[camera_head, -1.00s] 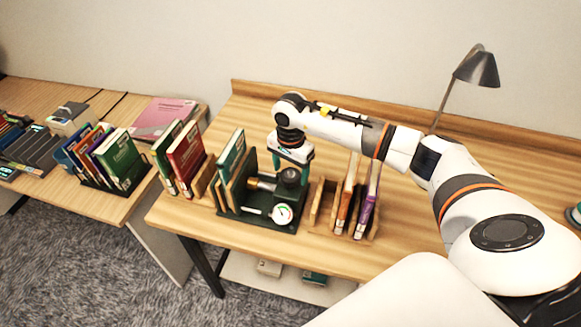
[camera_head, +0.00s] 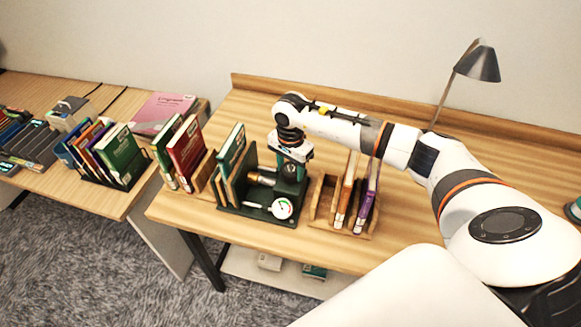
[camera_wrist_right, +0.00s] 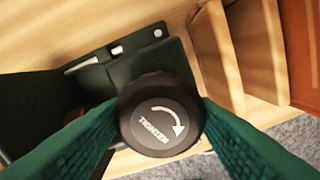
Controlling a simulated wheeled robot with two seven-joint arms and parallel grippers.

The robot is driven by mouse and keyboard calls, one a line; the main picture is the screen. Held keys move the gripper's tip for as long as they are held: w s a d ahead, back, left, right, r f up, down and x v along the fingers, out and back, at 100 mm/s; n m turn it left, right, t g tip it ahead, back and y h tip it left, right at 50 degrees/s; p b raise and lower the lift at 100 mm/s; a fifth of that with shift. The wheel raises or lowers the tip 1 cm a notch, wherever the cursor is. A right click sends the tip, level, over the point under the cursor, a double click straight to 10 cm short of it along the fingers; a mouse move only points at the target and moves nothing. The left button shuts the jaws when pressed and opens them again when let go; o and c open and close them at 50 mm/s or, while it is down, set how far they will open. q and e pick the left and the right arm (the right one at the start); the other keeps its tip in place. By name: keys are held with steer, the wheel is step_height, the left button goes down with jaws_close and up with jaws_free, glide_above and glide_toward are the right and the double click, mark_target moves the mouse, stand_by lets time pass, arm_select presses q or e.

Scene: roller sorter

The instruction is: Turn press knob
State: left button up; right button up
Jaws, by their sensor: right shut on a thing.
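The press (camera_head: 258,212) is a dark green device with a brass-coloured shaft and a white round gauge (camera_head: 282,208) at its front. It stands on the wooden table, and a green book stands upright at its left side. Its black round knob (camera_wrist_right: 160,114) shows in the right wrist view, with a white curved arrow and the word "TIGHTEN". My right gripper (camera_head: 291,170) points down over the press. Its green fingers (camera_wrist_right: 160,125) are shut on the knob from both sides. In the head view the gripper hides most of the knob. My left gripper is not in view.
A wooden rack (camera_head: 322,210) with a few books stands close to the right of the press. A red book (camera_head: 186,155) and a green book stand to its left. A desk lamp (camera_head: 478,64) is at the back right. Another table with books (camera_head: 120,150) is at the left.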

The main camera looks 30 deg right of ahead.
mark_target(290, 168)
steer(key=m+b, duration=0.3)
steer(key=shift+f, duration=0.1)
steer(key=shift+m+b, duration=1.1)
steer(key=shift+m, duration=0.7)
steer(key=shift+r, duration=0.2)
steer(key=o, duration=1)
steer(key=shift+c, duration=0.2)
step_height(290, 168, up, 12)
steer(key=b, duration=0.3)
steer(key=shift+b, duration=0.4)
